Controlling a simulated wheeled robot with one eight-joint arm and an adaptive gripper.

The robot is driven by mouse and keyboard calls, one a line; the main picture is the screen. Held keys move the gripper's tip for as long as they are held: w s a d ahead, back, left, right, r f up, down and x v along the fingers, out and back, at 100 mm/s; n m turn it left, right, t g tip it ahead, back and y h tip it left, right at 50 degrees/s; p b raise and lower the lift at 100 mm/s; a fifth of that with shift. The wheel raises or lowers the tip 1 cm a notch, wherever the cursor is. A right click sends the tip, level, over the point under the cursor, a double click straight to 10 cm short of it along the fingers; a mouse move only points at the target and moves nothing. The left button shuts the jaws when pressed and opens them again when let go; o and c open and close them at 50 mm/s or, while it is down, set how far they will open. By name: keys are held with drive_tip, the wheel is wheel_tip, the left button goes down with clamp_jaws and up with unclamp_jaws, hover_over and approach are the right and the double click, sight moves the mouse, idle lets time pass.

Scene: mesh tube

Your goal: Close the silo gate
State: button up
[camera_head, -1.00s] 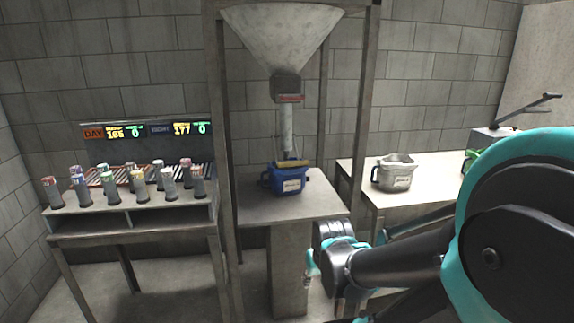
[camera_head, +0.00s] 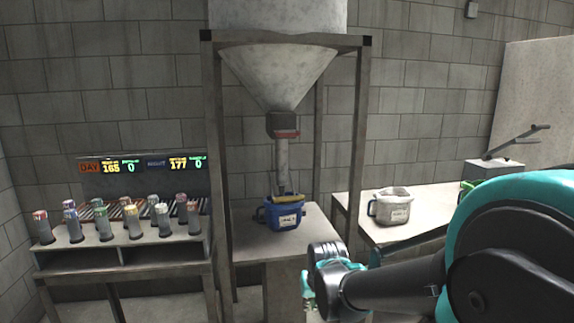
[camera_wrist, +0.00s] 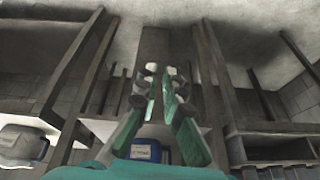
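The silo's pale cone hopper (camera_head: 275,75) hangs in a metal frame at the centre of the head view. Under its neck sits the gate (camera_head: 284,132), with a reddish edge; whether it is open or shut is unclear. A grey column (camera_head: 283,165) runs from the gate down to a blue jug (camera_head: 284,216) with a yellowish rim. My gripper (camera_head: 308,285) is low, in front of and below the jug's table, well apart from the gate. In the wrist view my gripper (camera_wrist: 161,80) has its green fingers apart with nothing visible between them.
Frame posts (camera_head: 357,130) stand on both sides of the silo. A whitish jug (camera_head: 393,206) is on the right table, with a lever device (camera_head: 494,165) behind. A rack of several capped tubes (camera_head: 132,222) stands left under a lit display (camera_head: 143,166).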

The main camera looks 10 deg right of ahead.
drive_tip(key=w+r+m, duration=0.1)
drive_tip(key=w+r, duration=0.3)
drive_tip(key=w+r+m+t, duration=0.1)
drive_tip(key=w+r+m, duration=0.1)
drive_tip(key=w+r, duration=0.2)
drive_tip(key=w+r+m, duration=0.1)
drive_tip(key=w+r, duration=0.3)
drive_tip(key=shift+w+d+r+m+t, duration=0.1)
drive_tip(key=shift+d+r+m+t, duration=0.05)
drive_tip(key=shift+r+m+t, duration=0.2)
clamp_jaws()
drive_tip(key=w+r+m+t, duration=0.1)
drive_tip(key=w+r+m, duration=0.3)
drive_tip(key=r, duration=0.8)
drive_tip(key=w+d+r+m+t, duration=0.15)
drive_tip(key=w+r+m, duration=0.3)
drive_tip(key=r, duration=0.75)
drive_tip(key=w+r+m+t, duration=0.2)
drive_tip(key=w+r+m, duration=0.25)
drive_tip(key=r, duration=0.85)
drive_tip(key=x, duration=1.4)
drive_tip(key=shift+w+r+n, duration=0.25)
drive_tip(key=shift+r+n, duration=0.15)
drive_tip(key=shift+n, duration=0.05)
drive_tip(key=shift+a, duration=0.1)
